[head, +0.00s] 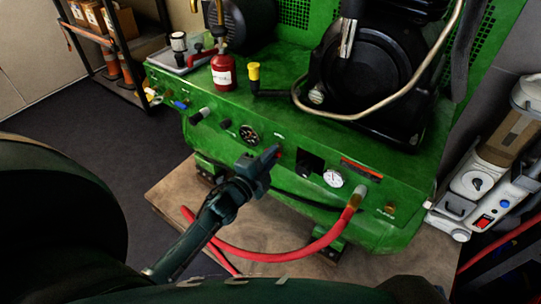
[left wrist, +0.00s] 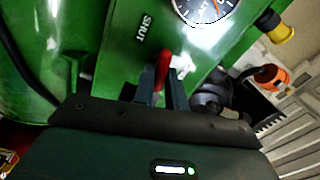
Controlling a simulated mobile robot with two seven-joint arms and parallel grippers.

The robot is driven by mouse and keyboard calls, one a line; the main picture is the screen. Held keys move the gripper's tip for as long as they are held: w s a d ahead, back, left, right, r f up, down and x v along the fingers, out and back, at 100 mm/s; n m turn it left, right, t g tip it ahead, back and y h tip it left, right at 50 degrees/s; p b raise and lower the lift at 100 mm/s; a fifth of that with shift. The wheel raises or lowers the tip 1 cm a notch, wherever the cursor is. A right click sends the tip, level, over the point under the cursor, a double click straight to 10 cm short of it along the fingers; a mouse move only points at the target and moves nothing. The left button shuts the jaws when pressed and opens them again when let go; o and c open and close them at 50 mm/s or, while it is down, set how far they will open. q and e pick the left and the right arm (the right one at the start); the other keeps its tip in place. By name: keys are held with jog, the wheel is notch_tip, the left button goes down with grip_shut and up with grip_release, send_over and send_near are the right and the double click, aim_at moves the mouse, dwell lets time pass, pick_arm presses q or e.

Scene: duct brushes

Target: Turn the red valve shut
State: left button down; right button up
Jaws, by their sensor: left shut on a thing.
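The red valve (left wrist: 163,70) shows in the left wrist view as a red handle on the green machine's front panel, beside a white "SHUT" label (left wrist: 141,30). My left gripper (left wrist: 161,82) is shut on the red handle, one finger on each side of it. In the head view my left gripper (head: 268,158) reaches the front panel, and only a small red bit of the valve (head: 279,154) shows at its tip. My right gripper is not in view.
A red bottle (head: 222,73) stands on top. A shelf with boxes and cones (head: 107,65) is at the back left.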

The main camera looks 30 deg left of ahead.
pick_arm(q)
jog(key=m, duration=0.2)
jog(key=shift+m, duration=0.3)
dwell(0.5)
jog(key=c, duration=1.5)
grip_release()
jog(key=shift+o, duration=0.2)
jog(key=s+a, duration=0.1)
jog(key=s, duration=1.2)
jog(key=shift+a, duration=0.4)
